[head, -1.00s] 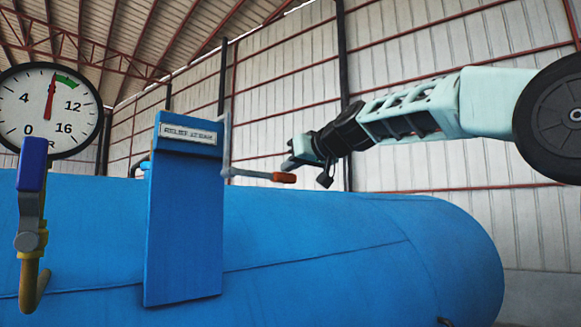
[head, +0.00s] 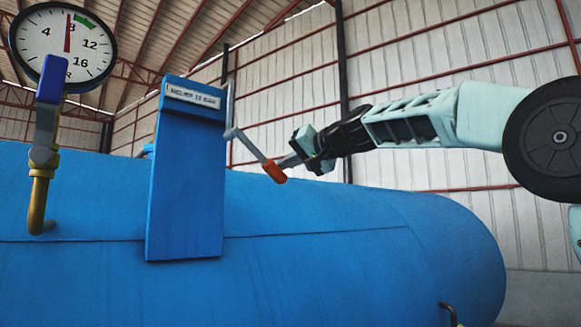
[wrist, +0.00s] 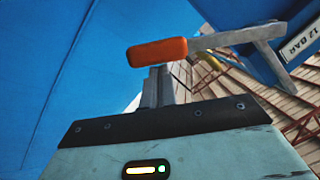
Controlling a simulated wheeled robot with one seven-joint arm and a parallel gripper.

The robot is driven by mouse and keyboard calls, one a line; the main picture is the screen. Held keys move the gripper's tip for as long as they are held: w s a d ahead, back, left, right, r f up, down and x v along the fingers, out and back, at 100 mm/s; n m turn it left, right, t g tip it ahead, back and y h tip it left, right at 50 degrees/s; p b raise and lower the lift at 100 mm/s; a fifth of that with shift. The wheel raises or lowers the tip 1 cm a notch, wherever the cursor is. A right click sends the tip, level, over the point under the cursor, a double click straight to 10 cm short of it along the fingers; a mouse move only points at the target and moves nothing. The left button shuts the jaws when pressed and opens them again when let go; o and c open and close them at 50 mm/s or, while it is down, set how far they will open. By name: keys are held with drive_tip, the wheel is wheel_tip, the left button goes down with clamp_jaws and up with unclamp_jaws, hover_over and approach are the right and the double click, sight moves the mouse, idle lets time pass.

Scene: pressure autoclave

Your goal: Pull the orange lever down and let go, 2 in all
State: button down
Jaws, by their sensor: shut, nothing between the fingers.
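The lever is a grey rod with an orange grip (head: 274,171), on the right side of the blue upright panel (head: 185,190). It slopes down to the right in the head view. My gripper (head: 287,162) is shut and empty. Its fingertips are right at the grip's upper right side; whether they touch cannot be told for sure. In the wrist view the orange grip (wrist: 158,52) lies across just beyond my shut fingertips (wrist: 160,74). The round gauge (head: 62,47) at upper left has its red needle close to 8.
The large blue tank (head: 350,250) fills the area below the lever. A blue-handled valve (head: 47,85) on a yellow pipe stands at the left. The panel bears a white label (head: 193,97); the wrist view shows "12 BAR" on it. Open air surrounds my arm at the right.

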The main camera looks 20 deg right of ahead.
drive_tip(key=shift+s+a+f+b, duration=0.1)
drive_tip(key=shift+a+f+b, duration=0.2)
drive_tip(key=shift+f, duration=0.3)
